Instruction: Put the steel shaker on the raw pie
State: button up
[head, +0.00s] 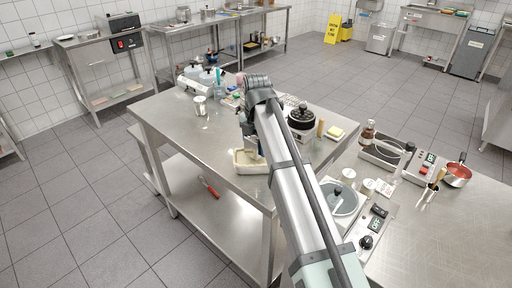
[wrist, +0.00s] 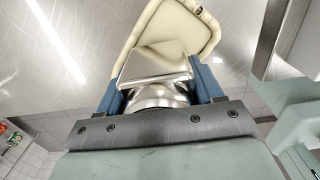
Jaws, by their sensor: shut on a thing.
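The raw pie (head: 243,168) is a pale cream, rounded rectangular shape near the front edge of the steel table in the head view. It also shows in the wrist view (wrist: 203,38), just beyond my fingertips. My gripper (wrist: 160,84) has blue fingers, shut on the steel shaker (wrist: 155,66), which is shiny and tapered. The shaker overlaps the pie in the wrist view; I cannot tell whether they touch. In the head view my gripper (head: 260,148) is partly hidden by my arm, over the pie's right part, and the shaker is mostly hidden.
A steel pot-like cup (head: 200,107) stands alone at the table's left. Bottles (head: 207,78) crowd the back. A dark-lidded pot (head: 301,117) and a yellow sponge-like block (head: 335,132) are to the right of my arm. The table left of the pie is clear.

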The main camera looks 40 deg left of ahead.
jog(key=shift+f, duration=0.6)
jog(key=shift+f, duration=0.15)
jog(key=o, duration=1.2)
jog(key=shift+c, duration=0.2)
notch_tip(320, 180, up, 12)
jog(key=shift+r, duration=0.2)
